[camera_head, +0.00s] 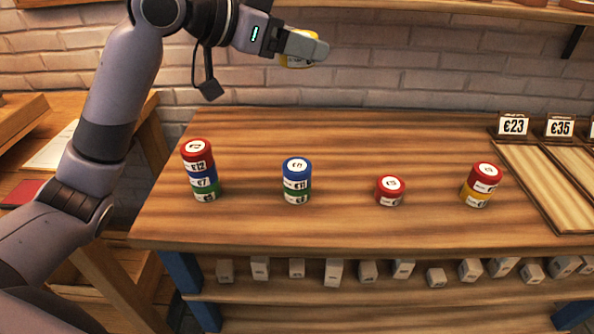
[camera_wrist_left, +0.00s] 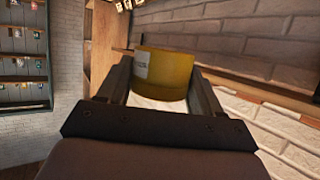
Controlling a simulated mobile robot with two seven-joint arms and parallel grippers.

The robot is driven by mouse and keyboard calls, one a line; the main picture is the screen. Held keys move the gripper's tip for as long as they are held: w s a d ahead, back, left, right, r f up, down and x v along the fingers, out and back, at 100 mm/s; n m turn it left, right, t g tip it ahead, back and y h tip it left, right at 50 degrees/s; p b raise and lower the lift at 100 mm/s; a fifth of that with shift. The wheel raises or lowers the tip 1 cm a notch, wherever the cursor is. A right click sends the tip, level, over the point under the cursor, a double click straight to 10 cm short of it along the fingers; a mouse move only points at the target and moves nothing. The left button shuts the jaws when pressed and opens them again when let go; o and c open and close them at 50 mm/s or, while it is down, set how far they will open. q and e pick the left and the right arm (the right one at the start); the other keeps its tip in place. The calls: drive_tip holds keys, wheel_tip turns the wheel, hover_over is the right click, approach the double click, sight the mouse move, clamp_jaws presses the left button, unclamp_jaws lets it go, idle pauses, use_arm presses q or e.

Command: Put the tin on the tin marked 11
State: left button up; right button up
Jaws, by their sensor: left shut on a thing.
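My left gripper (camera_head: 308,50) is shut on a yellow tin (camera_head: 297,62), high above the back of the table. In the left wrist view the yellow tin (camera_wrist_left: 162,72) sits between the two fingers, with a pale label on its side. The tin marked 11 (camera_head: 297,183) is blue and stands on a green tin (camera_head: 296,198) in a two-tin stack left of the table's middle. Its lid is bare. The held tin is above and behind this stack, apart from it. My right gripper is not in view.
The wooden table (camera_head: 345,135) also bears a red-blue-green stack (camera_head: 200,172) at left, a lone red tin (camera_head: 390,191), and a red tin on a yellow one (camera_head: 480,185) at right. Price signs (camera_head: 513,126) stand at the back right. Grey blocks (camera_head: 333,272) line a lower shelf.

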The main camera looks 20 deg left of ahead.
use_arm(q)
drive_tip(key=b, duration=0.3)
hover_over(296, 165)
wheel_tip(296, 165, down, 15)
drive_tip(key=shift+f, duration=0.2)
wheel_tip(296, 165, down, 4)
drive_tip(key=shift+f, duration=0.15)
drive_tip(key=o, duration=1.1)
drive_tip(key=shift+f, duration=0.1)
drive_tip(key=shift+o, duration=0.2)
drive_tip(key=shift+r, duration=0.2)
drive_tip(key=v, duration=1.2)
